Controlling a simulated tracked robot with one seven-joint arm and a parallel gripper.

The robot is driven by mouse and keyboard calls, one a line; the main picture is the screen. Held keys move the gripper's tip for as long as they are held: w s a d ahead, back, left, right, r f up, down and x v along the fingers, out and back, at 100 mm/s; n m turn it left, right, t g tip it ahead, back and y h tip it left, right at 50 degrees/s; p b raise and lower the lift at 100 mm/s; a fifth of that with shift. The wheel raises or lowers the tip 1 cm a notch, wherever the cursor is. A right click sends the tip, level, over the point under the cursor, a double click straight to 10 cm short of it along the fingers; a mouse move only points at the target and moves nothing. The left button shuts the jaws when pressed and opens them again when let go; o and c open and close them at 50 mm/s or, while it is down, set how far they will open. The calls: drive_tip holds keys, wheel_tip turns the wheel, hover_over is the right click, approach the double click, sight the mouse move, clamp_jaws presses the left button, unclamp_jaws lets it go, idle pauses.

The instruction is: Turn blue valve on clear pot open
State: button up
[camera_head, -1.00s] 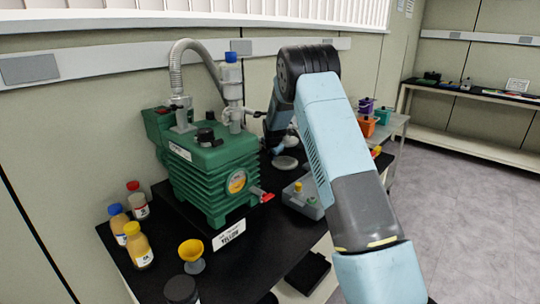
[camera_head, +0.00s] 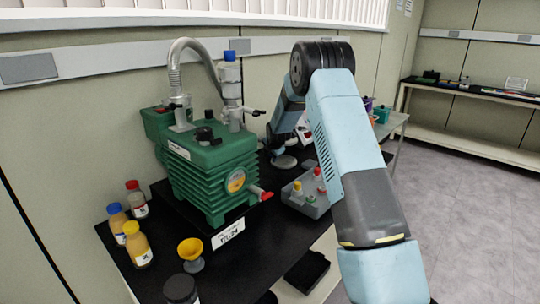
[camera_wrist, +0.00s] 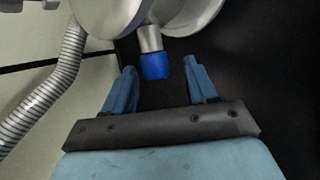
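The blue valve (camera_wrist: 155,66) is a short blue knob on a metal stem, at the top middle of the wrist view. The stem comes out of a round silvery body (camera_wrist: 183,22). My gripper (camera_wrist: 160,68) is open, with one blue finger on each side of the knob. The knob shows between the fingertips, and I see dark gaps on both sides. I cannot tell whether it is at the fingers' depth. A clear pot cannot be made out. My arm covers much of the area behind it in the head view.
A ribbed metal hose (camera_wrist: 45,90) runs along the left of the wrist view. A green pump (camera_head: 212,170) with a blue-capped fitting (camera_head: 231,75) stands on the black bench. Bottles and a yellow funnel (camera_head: 191,252) stand at left.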

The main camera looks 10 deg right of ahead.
drive_tip(key=shift+r, duration=0.15)
drive_tip(key=v, duration=1.3)
drive_tip(key=shift+s, duration=0.2)
drive_tip(key=s+r+m+g, duration=0.1)
drive_tip(key=s+r+m, duration=0.5)
drive_tip(key=s+r, duration=0.45)
drive_tip(key=s+r+m, duration=0.6)
drive_tip(key=s+r, duration=0.1)
drive_tip(key=s, duration=0.7)
drive_tip(key=s+m+g, duration=0.1)
drive_tip(key=s+m, duration=1)
drive_tip(key=s, duration=1.8)
drive_tip(key=shift+m, duration=0.4)
